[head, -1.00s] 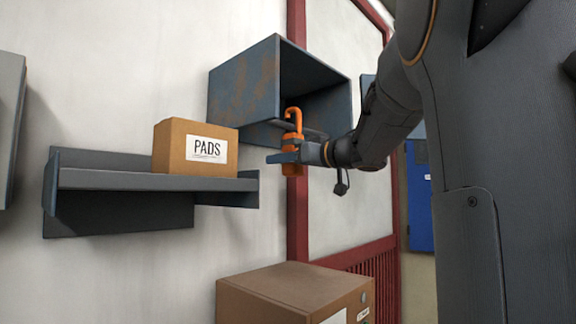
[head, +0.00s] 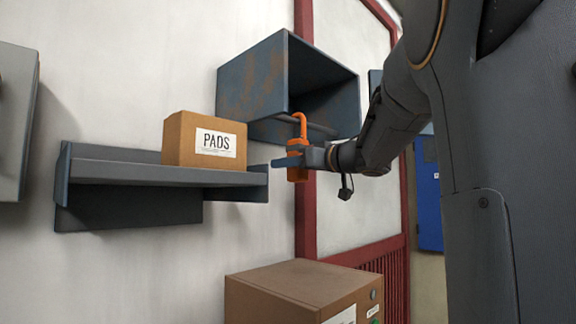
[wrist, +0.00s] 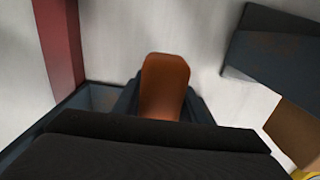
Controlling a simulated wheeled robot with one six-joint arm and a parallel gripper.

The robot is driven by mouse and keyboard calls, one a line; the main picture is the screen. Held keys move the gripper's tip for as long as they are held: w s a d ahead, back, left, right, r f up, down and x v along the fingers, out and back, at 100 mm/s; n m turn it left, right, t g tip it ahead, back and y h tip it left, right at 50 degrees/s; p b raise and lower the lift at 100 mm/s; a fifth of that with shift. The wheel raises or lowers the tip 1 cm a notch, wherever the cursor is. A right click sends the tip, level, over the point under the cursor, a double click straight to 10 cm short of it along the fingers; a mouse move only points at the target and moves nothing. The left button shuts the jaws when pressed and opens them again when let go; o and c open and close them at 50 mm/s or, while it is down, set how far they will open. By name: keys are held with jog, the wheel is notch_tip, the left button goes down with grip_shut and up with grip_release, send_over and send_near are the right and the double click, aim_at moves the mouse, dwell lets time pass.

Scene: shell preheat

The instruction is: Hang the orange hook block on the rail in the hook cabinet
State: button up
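My gripper (head: 296,158) is shut on the orange hook block (head: 298,174) and holds it upright, hook on top. The hook cabinet (head: 250,92) is a rusty blue-grey open box on the wall, behind and above the gripper. A thin grey rail (head: 322,129) crosses its opening low down. The curved hook overlaps the rail in the head view; I cannot tell whether it is over the rail or in front of it. In the wrist view the orange block (wrist: 163,88) sits between the fingers, with part of the cabinet (wrist: 102,96) at lower left.
A wall shelf (head: 110,172) at left carries a cardboard box marked PADS (head: 190,140). A brown box-like unit (head: 290,285) stands below. A red frame (head: 305,215) runs down the wall behind the gripper. A blue panel (head: 428,205) is at right.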

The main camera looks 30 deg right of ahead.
jog(key=o, duration=0.4)
jog(key=b+v, duration=0.2)
jog(key=v, duration=0.5)
jog(key=shift+s+d, duration=0.1)
jog(key=shift+s, duration=0.3)
